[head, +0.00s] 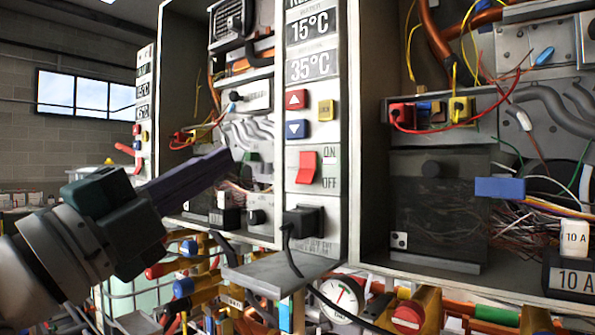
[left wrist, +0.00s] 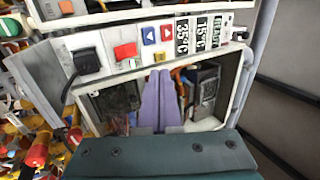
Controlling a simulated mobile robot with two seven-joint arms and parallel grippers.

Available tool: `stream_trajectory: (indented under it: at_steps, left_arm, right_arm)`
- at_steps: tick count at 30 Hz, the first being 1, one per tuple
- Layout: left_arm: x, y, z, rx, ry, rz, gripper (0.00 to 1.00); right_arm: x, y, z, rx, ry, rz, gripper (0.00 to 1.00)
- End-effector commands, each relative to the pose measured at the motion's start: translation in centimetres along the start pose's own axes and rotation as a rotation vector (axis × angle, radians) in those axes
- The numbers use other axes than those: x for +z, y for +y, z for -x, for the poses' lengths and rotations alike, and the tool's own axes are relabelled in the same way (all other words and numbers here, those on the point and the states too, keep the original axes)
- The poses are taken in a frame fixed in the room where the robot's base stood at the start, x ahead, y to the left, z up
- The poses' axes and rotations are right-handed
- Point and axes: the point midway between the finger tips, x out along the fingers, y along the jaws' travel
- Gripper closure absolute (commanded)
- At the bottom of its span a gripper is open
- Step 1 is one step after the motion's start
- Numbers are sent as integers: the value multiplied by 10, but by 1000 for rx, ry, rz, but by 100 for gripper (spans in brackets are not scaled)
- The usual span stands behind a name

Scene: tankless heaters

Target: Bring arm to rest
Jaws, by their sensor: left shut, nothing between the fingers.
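My left gripper (head: 222,162) comes in from the left in the head view, in front of a heater cabinet. Its long purple fingers are shut together with nothing between them; they also show in the left wrist view (left wrist: 160,90). The fingertips point at the open interior of the left heater, left of its control panel (head: 301,133). The panel carries a red ON/OFF switch (head: 308,168), red and blue arrow buttons, and displays reading 15°C and 35°C. I cannot tell whether the fingertips touch anything. My right gripper is not in view.
A second open heater (head: 440,255) with loose wires and a 10 A fuse (head: 575,238) stands at the right. A black plug (head: 303,222) with a cable sits below the switch. Pipes, valves and a gauge (head: 342,298) crowd the space underneath. A window (head: 82,95) is at the far left.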

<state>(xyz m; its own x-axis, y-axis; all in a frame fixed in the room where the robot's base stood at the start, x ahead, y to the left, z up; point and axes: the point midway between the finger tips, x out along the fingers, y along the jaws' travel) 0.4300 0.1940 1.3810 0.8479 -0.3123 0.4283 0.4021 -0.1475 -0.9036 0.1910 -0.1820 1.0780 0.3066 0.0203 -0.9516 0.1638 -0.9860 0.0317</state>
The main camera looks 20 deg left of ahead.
Motion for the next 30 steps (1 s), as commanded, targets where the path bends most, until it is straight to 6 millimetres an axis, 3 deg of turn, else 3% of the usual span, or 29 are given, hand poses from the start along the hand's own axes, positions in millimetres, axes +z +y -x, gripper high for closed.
stream_trajectory:
  at_steps: [7, 11, 14, 18, 21, 24, 28, 30]
  left_arm:
    - [2, 8, 3, 33, -31, 43, 100]
    - [10, 47, 24, 188, -182, 234, 100]
    - [12, 97, 64, 384, -392, 476, 100]
    - [-6, 157, 148, 670, -743, 803, 100]
    - [-31, 179, 211, 843, -984, 975, 100]
    - [-59, 186, 268, 993, -1209, 1096, 100]
    - [-98, 177, 334, 1164, -1491, 1197, 100]
    - [-95, 139, 312, 1152, -1480, 1191, 100]
  right_arm:
    - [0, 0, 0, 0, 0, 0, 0]
    - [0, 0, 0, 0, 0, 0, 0]
    - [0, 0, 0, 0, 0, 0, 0]
    - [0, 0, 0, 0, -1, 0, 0]
    - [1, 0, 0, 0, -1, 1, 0]
    - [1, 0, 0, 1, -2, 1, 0]
    - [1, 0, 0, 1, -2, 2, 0]
    - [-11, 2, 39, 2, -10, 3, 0]
